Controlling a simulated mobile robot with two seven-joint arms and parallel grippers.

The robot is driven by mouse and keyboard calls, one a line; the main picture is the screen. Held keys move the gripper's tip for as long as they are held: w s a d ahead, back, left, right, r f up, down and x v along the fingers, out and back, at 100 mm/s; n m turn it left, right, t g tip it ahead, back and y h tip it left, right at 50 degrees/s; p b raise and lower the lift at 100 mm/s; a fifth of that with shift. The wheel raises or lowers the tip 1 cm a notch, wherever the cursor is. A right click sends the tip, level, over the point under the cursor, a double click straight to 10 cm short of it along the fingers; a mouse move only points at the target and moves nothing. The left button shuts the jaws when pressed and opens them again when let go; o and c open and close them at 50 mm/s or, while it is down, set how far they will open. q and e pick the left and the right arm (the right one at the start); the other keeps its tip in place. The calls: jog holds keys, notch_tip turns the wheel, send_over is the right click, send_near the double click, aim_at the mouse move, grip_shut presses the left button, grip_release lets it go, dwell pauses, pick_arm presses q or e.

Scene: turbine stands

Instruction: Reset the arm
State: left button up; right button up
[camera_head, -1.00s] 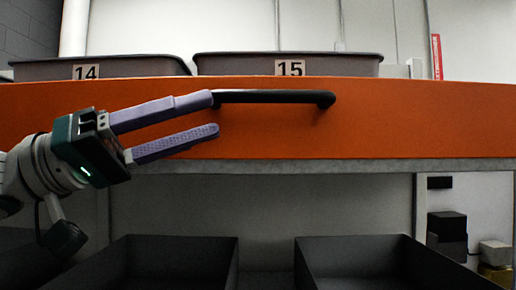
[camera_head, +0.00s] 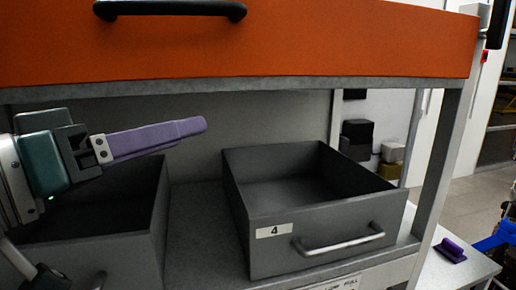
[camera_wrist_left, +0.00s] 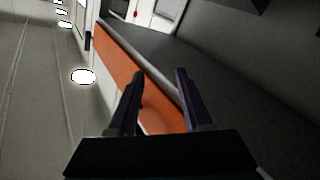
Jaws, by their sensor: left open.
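My left gripper (camera_head: 200,126) is in the head view at the left, its purple fingers pointing right. It is below the orange drawer front (camera_head: 290,42) and apart from its black handle (camera_head: 170,8). In the head view the fingers overlap one another. In the left wrist view the two dark fingers of the left gripper (camera_wrist_left: 160,72) stand apart with nothing between them, and the orange panel (camera_wrist_left: 118,50) lies beyond.
A grey drawer labelled 4 (camera_head: 312,238) with a silver handle sits on the lower shelf (camera_head: 205,245). Another dark bin (camera_head: 95,240) stands left, below my left gripper. A grey upright post (camera_head: 440,150) borders the right side.

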pick_arm(q)
jog(key=s+a+f+g+y+p, duration=0.2)
jog(key=s+a+f+g+y, duration=0.1)
jog(key=s, duration=0.5)
jog(key=s+a+f+g+y+p, duration=0.2)
jog(key=s+a+f+g+y, duration=0.1)
jog(key=s+f, duration=0.3)
jog(key=s+a+f+g+y+p, duration=0.1)
jog(key=s+a+f+g+y, duration=0.2)
jog(key=s, duration=0.7)
jog(key=shift+f+g+y+p, duration=0.4)
jog(key=shift+f+g+y, duration=0.4)
jog(key=shift+g, duration=0.1)
pick_arm(e)
notch_tip(320, 180, up, 7)
